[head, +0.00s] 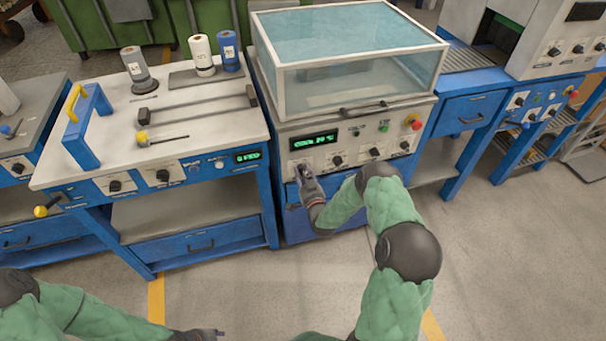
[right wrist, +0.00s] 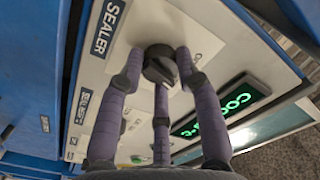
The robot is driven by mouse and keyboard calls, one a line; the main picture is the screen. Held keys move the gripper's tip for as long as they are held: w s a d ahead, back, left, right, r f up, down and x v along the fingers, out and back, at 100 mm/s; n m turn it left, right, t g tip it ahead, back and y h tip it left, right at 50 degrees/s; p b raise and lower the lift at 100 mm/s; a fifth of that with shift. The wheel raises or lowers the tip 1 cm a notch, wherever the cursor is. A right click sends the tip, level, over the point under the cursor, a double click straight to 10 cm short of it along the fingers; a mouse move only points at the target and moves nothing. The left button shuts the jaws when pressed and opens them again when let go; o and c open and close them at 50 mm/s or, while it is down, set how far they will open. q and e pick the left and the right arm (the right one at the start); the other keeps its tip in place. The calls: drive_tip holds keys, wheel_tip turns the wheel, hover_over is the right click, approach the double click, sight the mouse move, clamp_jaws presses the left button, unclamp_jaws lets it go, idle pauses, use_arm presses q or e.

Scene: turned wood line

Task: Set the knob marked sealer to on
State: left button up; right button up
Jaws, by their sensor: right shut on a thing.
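The sealer knob (right wrist: 160,65) is a dark round knob on a pale panel, beside a plate marked SEALER (right wrist: 108,28) in the right wrist view. My right gripper (right wrist: 160,72) has its purple-grey fingers closed around this knob. In the head view my right gripper (head: 304,174) is at the lower left of the front panel of the machine with the clear cover (head: 345,55), and it hides the knob there. The position marks by the knob are mostly covered, so its setting is unclear. My left gripper (head: 212,333) is low at the bottom edge, away from the machines; its opening is unclear.
A green display (right wrist: 225,105) sits close beside the knob. More dark knobs (head: 337,160) and a red button (head: 416,125) are on the same panel. A workbench (head: 200,125) with a blue handle frame (head: 87,125) stands to the left.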

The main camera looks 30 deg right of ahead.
drive_tip(key=shift+w+d+r+m, duration=0.1)
drive_tip(key=shift+r+m, duration=0.1)
drive_tip(key=shift+m, duration=0.6)
drive_tip(key=shift+w+d+r+m, duration=0.1)
drive_tip(key=shift+r+m, duration=0.1)
drive_tip(key=shift+m, duration=0.6)
drive_tip(key=shift+d, duration=0.1)
drive_tip(key=o, duration=1.1)
drive_tip(key=shift+o, duration=0.2)
drive_tip(key=shift+s+f, duration=0.1)
drive_tip(key=shift+s, duration=0.05)
drive_tip(key=shift+s+a+f, duration=0.15)
drive_tip(key=shift+s+a, duration=0.1)
drive_tip(key=shift+s, duration=0.15)
drive_tip(key=v, duration=1.1)
